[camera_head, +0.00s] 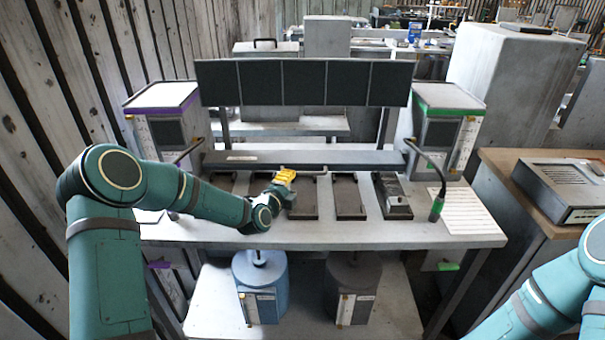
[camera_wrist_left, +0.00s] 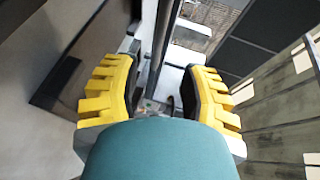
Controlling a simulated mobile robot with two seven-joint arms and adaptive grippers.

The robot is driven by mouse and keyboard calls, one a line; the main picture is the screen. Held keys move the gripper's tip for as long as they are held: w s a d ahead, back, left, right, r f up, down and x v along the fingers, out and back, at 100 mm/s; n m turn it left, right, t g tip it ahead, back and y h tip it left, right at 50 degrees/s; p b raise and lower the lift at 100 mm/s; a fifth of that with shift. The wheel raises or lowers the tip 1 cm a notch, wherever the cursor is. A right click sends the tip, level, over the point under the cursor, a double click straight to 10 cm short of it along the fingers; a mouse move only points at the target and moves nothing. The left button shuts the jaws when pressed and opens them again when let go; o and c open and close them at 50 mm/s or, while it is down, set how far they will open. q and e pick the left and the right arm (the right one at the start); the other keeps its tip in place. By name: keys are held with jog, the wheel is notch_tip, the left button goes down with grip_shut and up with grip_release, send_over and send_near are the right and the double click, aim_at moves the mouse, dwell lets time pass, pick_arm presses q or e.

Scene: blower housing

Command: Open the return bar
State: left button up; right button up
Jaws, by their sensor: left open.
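A thin light bar (camera_head: 338,173), seemingly the return bar, runs across the back of several dark slots on the workbench in the head view. My left gripper (camera_head: 285,177), with yellow fingers, is over the left part of this bar. In the left wrist view the gripper (camera_wrist_left: 162,95) is open, and a long grey bar (camera_wrist_left: 163,45) runs between its spread fingers. I cannot tell whether the fingers touch it. The near end of the bar is hidden behind my teal gripper body.
The workbench (camera_head: 330,235) carries a green-tipped hose (camera_head: 437,205) and a printed sheet (camera_head: 470,212) at right. Two housings, purple-trimmed (camera_head: 165,100) and green-trimmed (camera_head: 447,100), flank a dark panel (camera_head: 305,83). Blue (camera_head: 262,285) and dark (camera_head: 350,290) canisters stand below.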

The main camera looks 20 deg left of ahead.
aim_at(301, 174)
pick_arm(q)
jog(key=x, duration=0.9)
jog(key=shift+w+b, duration=0.25)
jog(key=shift+b, duration=0.05)
grip_shut()
